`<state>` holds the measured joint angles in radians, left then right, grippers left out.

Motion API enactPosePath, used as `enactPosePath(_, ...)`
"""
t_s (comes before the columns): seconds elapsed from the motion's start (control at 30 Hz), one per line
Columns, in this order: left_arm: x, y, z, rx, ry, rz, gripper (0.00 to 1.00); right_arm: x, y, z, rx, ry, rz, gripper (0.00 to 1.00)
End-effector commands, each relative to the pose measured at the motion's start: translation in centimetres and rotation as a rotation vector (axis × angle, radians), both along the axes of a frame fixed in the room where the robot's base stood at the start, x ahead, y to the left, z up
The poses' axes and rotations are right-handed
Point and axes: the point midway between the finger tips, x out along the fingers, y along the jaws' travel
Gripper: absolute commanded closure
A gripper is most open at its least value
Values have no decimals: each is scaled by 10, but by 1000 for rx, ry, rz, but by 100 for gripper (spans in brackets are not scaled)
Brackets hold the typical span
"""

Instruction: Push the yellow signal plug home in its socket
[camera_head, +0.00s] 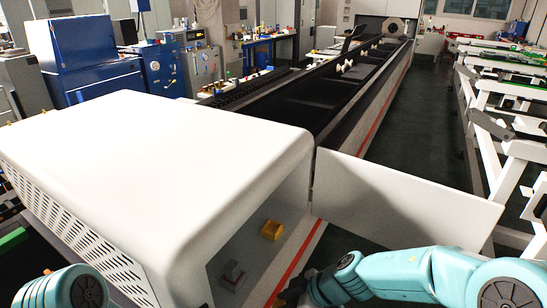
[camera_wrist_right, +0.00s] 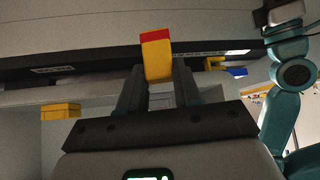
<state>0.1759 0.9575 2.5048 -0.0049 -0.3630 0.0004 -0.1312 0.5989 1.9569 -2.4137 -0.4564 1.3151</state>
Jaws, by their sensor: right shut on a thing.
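A yellow block with a red end (camera_wrist_right: 155,56), which looks like the signal plug, is between the two dark fingers of my right gripper (camera_wrist_right: 159,84) in the right wrist view. The gripper is shut on it. A yellow box-shaped fitting (camera_head: 271,229) is on the side of the white machine housing in the head view. A yellow fitting also shows at the left of the right wrist view (camera_wrist_right: 60,111), apart from the held block. I cannot tell which one is the socket. In the head view my right gripper is mostly cut off at the bottom edge. My left gripper is out of view.
A grey fitting (camera_head: 232,273) sits below the yellow one on the white housing (camera_head: 150,140). A white panel (camera_head: 400,200) stands out to the right of it. A yellow and blue part (camera_wrist_right: 226,67) lies beyond my gripper. Dark floor is open behind the panel.

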Motion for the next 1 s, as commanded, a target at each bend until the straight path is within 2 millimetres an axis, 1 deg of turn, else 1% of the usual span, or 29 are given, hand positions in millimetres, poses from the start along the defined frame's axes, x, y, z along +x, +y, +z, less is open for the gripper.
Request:
enactPosePath(0.1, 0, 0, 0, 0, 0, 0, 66, 1, 9, 0, 0, 1, -120, 100)
enactPosePath(0.17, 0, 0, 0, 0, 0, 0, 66, 3, 12, 0, -1, 0, -176, 100)
enactPosePath(0.33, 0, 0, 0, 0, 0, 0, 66, -5, 3, 13, 0, -1, -286, 100)
enactPosePath(0.5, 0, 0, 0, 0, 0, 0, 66, -9, 0, 17, 1, 0, -327, 100)
enactPosePath(0.8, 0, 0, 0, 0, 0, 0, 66, -8, -1, 17, 0, 0, -331, 100)
enactPosePath(0.87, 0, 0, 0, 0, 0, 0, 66, -6, -4, 19, 1, -2, -352, 100)
enactPosePath(0.93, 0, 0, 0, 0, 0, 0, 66, 0, -14, 23, 1, -7, -418, 100)
enactPosePath(0.97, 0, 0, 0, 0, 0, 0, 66, 4, -21, 25, 1, -11, -460, 100)
enactPosePath(1.0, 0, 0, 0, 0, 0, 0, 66, 9, -32, 30, 1, -14, -532, 100)
